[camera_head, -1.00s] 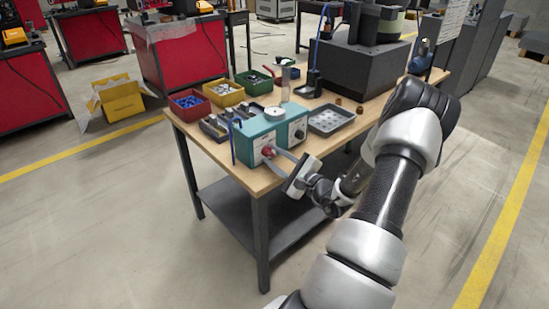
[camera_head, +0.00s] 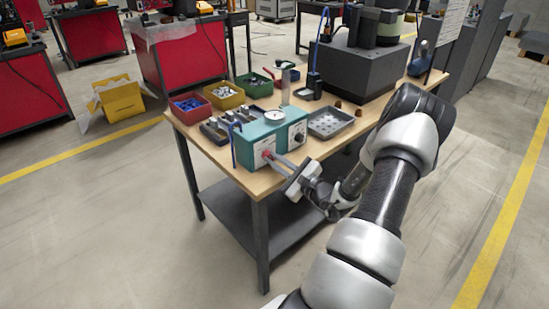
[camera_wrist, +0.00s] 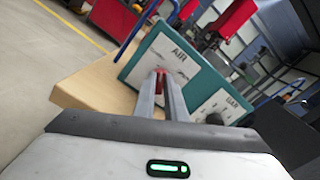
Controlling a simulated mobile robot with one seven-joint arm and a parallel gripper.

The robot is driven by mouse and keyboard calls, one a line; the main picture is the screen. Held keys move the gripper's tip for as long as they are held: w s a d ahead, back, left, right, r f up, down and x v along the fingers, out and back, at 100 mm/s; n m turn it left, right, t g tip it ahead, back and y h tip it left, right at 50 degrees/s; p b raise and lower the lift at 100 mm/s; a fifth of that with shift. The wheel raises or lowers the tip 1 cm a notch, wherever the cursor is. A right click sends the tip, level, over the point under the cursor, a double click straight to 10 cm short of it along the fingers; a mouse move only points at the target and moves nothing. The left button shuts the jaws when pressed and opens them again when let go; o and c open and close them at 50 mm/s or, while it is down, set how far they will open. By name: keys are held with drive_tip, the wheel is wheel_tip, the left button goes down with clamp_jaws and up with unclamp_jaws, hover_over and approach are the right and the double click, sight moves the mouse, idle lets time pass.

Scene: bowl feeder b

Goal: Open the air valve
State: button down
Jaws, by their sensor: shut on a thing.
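The air valve is a red knob (camera_head: 266,154) on the front of a teal control box (camera_head: 256,131) at the table's near edge. In the wrist view, the red knob (camera_wrist: 160,73) sits below the printed word AIR on the box's pale front panel. My gripper (camera_head: 270,157) reaches it from the front right. Its two fingers (camera_wrist: 160,82) are shut on the knob, which is partly hidden between the fingertips. I cannot tell the knob's exact turn angle.
A round white gauge (camera_head: 274,115) tops the box, and a black knob (camera_head: 298,138) is on its front. A grey tray (camera_head: 330,121) lies to the right. Red (camera_head: 190,106), yellow and green bins stand behind. The floor in front is clear.

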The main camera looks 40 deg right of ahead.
drive_tip(key=m+p, duration=0.1)
drive_tip(key=m, duration=0.1)
drive_tip(key=m+p, duration=0.1)
drive_tip(key=shift+r+m, duration=0.2)
drive_tip(key=shift+m, duration=0.2)
drive_tip(key=m+p, duration=0.2)
drive_tip(key=m, duration=0.1)
drive_tip(key=shift+d, duration=0.15)
drive_tip(key=m+p, duration=0.2)
drive_tip(key=m, duration=0.3)
drive_tip(key=shift+d+f, duration=0.1)
drive_tip(key=shift+f+m+p, duration=0.15)
drive_tip(key=shift+m+p, duration=0.4)
drive_tip(key=shift+m, duration=1.05)
drive_tip(key=c, duration=1.8)
unclamp_jaws()
